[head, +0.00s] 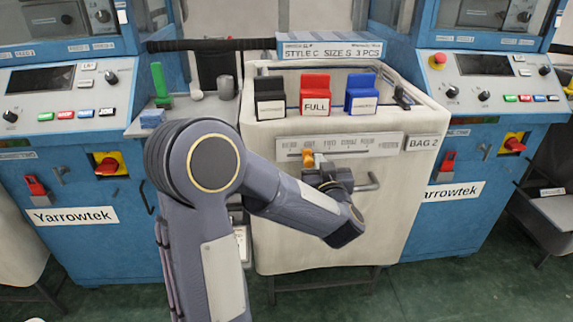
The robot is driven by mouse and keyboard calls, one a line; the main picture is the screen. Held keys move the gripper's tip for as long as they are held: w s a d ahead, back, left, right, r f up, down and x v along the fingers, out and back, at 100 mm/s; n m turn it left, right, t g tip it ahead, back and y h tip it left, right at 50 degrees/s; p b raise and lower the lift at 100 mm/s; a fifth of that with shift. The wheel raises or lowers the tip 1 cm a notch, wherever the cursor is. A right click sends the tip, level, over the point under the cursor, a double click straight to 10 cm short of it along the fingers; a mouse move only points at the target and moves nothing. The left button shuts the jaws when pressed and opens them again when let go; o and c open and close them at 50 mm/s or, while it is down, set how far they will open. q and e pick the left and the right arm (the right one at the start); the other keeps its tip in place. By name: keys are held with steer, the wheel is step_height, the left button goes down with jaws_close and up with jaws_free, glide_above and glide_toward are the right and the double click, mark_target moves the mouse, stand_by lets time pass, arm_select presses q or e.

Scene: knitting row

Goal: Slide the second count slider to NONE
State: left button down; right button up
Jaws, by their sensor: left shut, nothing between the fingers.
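A pale count slider strip (360,143) with small printed marks runs across the front of the cream bin labelled BAG 2. Its orange knob (308,156) sits in the left part of the strip; the printed words are too small to read surely. My left gripper (322,168) is shut and empty, just below and right of the orange knob. I cannot tell whether it touches the knob. My left forearm covers the bin front below the strip. My right gripper is not in view.
A metal handle (367,183) sticks out right of my left gripper. Black (269,98), red (315,93) and blue (362,93) blocks stand on the bin top. Blue machines with control panels flank the bin; a red emergency button (440,58) is on the right one.

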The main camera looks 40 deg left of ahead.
mark_target(305, 165)
arm_select(q)
steer(key=shift+s+a, duration=1.2)
steer(key=shift+s, duration=0.2)
steer(key=shift+w+d, duration=0.45)
steer(key=shift+w, duration=0.05)
steer(key=shift+s+d, duration=0.1)
steer(key=v, duration=0.7)
steer(key=shift+s+d+p, duration=0.2)
steer(key=shift+d+p, duration=0.05)
steer(key=shift+p, duration=0.1)
